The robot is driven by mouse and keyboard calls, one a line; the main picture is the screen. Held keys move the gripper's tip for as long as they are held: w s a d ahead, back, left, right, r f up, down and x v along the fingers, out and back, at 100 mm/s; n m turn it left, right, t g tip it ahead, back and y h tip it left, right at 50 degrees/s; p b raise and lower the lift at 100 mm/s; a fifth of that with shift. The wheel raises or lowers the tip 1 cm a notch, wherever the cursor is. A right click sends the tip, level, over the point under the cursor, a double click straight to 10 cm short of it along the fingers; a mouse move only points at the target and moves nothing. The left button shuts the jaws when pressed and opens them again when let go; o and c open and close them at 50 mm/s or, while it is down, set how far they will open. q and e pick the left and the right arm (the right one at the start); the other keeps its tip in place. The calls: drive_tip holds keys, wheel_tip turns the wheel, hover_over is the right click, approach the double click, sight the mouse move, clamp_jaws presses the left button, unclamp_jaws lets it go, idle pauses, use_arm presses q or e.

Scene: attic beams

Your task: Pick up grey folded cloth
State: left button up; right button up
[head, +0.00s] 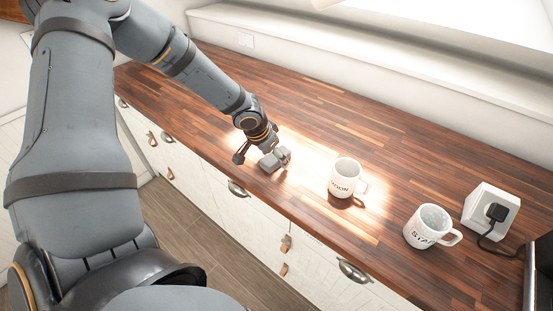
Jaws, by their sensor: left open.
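The grey folded cloth (268,164) appears as a small grey block on the wooden counter, near its front edge, in the head view. My left gripper (261,153) points down right at the cloth, with its fingers open. One dark finger shows to the left of the cloth, and grey parts show at its right. Part of the cloth is hidden by the gripper, and I cannot tell whether they touch. My right gripper is out of view.
A white mug marked MOON (344,177) stands right of the cloth. A second white mug (426,228) stands further right, near a white socket box (490,210) with a black plug and cable. The counter (310,125) behind the gripper is clear. White drawers (215,190) lie below.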

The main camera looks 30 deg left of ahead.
sight(273, 159)
use_arm(q)
drive_tip(key=shift+s+r, duration=0.15)
drive_tip(key=shift+s, duration=0.1)
drive_tip(key=shift+c, duration=1)
drive_tip(key=shift+w, duration=0.1)
drive_tip(key=c, duration=0.9)
drive_tip(key=shift+r, duration=0.4)
drive_tip(key=r, duration=0.3)
drive_tip(key=shift+s+d, duration=0.15)
drive_tip(key=shift+s, duration=0.05)
drive_tip(key=s+d+r+b, duration=0.3)
drive_tip(key=s+d+r, duration=0.3)
drive_tip(key=s+r, duration=0.3)
drive_tip(key=s, duration=0.3)
